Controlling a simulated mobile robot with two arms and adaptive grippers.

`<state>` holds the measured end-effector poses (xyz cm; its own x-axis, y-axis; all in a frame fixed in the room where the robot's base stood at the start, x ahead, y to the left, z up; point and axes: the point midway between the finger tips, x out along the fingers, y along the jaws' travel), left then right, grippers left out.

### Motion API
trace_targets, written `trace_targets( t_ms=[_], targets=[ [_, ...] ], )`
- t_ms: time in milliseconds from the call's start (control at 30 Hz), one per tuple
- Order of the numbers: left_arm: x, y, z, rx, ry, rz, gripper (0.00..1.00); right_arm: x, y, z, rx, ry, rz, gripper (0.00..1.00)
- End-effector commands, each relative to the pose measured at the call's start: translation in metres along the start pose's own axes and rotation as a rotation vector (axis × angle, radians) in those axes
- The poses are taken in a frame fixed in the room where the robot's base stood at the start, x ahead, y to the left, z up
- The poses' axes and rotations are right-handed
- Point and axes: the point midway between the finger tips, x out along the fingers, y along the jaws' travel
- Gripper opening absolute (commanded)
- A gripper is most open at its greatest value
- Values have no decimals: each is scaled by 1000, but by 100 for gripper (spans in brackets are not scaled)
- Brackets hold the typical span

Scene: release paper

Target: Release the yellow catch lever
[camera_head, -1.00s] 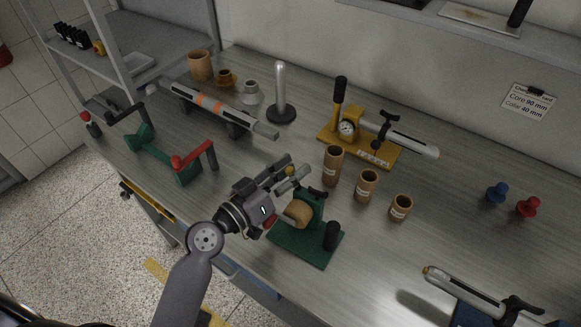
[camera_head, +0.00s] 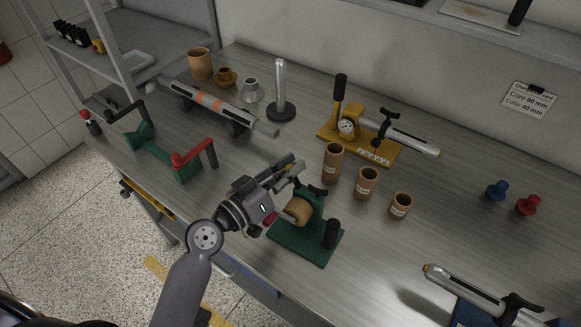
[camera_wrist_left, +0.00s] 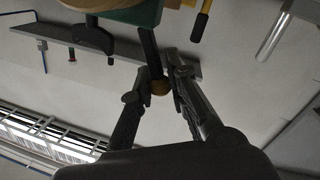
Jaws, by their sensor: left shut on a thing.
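A green device (camera_head: 312,249) with a tan roll (camera_head: 297,210) on it stands near the table's front edge. My left gripper (camera_head: 296,167) reaches over the roll, at the upper part of the device. Its fingers (camera_wrist_left: 160,85) are shut on the knob, one on each side. In the head view the fingers hide the knob. My right gripper is not in view.
Several brown cardboard tubes (camera_head: 332,163) stand just right of the device. A yellow press with a gauge (camera_head: 329,139) stands behind them. A green stand with a red handle (camera_head: 187,172) is to the left.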

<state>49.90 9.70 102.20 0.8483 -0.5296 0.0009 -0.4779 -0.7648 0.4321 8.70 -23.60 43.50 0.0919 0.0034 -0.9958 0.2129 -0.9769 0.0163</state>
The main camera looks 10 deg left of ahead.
Motion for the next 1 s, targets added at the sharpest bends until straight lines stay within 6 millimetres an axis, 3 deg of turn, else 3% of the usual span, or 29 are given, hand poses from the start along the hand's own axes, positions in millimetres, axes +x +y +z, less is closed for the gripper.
trace_targets(
  t_ms=[300, 667, 700, 1000],
  targets=[
    [-2, -12, 4, -218, 44, 23, 0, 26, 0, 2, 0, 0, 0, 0],
    [-2, -13, 2, -254, 50, 25, 0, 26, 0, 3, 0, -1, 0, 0],
    [-2, -13, 2, -254, 50, 25, 17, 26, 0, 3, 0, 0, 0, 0],
    [-2, -13, 2, -252, 50, 25, 36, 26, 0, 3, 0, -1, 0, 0]
  ],
)
